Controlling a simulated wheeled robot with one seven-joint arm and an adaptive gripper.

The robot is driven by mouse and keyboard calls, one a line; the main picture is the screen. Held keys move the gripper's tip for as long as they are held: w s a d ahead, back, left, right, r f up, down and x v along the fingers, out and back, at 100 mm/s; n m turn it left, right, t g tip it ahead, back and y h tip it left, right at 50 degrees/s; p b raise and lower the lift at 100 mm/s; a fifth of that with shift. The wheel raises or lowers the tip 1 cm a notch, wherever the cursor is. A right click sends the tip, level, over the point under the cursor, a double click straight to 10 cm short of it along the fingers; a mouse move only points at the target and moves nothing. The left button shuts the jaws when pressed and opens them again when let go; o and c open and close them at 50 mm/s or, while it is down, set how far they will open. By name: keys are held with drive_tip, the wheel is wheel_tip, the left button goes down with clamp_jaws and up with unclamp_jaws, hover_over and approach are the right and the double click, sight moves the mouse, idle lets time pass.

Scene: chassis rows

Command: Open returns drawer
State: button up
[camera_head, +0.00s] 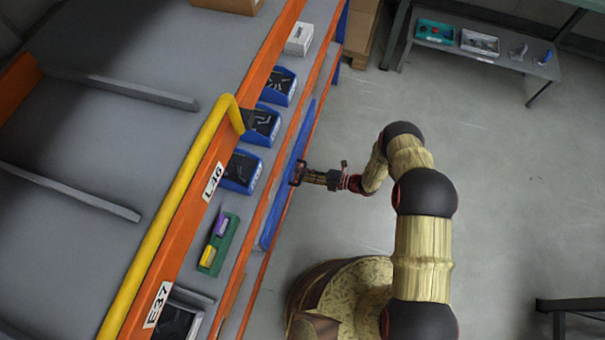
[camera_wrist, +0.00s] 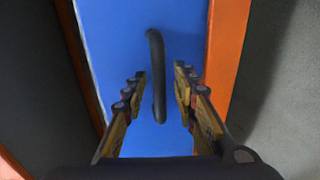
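The returns drawer appears to be the blue panel (camera_wrist: 189,27) that fills the middle of the wrist view. It also shows as a blue strip on the side of the rack in the head view (camera_head: 269,226). A dark bar handle (camera_wrist: 157,62) stands on the blue face. My gripper (camera_wrist: 157,84) is open, with one finger on each side of the handle and a visible gap on both sides. In the head view my gripper (camera_head: 297,173) is at the blue front. Whether the fingers reach fully past the handle is hard to tell.
Orange rack beams (camera_head: 171,215) and a yellow rail (camera_head: 176,188) run along the left. Blue bins (camera_head: 240,170) and a green tray (camera_head: 219,243) sit on the shelf above. Open grey floor (camera_head: 500,200) lies to the right. A low bench (camera_head: 483,48) stands at the back.

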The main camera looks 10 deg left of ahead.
drive_tip(key=shift+c, duration=1.3)
clamp_jaws()
